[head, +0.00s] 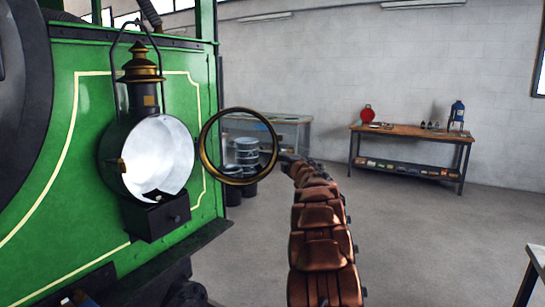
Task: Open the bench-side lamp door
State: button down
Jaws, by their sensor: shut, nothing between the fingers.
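The lamp (150,160) is mounted on the green side of the steam tram. It has a black body, a brass chimney top and a bright white round inside that faces me. Its round brass-rimmed door (203,147) stands swung out to the right of the lamp body, open. I see the room through its ring. My gripper (284,158) is at the door's right rim, small and dark at the end of my brown segmented arm. It is shut with nothing in it. I cannot tell whether it touches the rim.
The green tram side (60,140) fills the left. A wooden workbench (415,131) with a red item and a blue lantern stands at the back wall. The grey floor at centre right is clear.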

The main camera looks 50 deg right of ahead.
jog(key=shift+w+d, duration=0.1)
jog(key=shift+w, duration=0.15)
jog(key=shift+w+a, duration=0.15)
jog(key=shift+a, duration=0.05)
jog(key=s+a+b, duration=0.2)
jog(key=b, duration=0.1)
jog(key=shift+a+f, duration=0.1)
jog(key=shift+a, duration=0.2)
jog(key=s+a+b, duration=0.1)
jog(key=s+b, duration=0.2)
jog(key=s, duration=0.7)
jog(key=shift+s, duration=0.3)
jog(key=shift+a, duration=0.1)
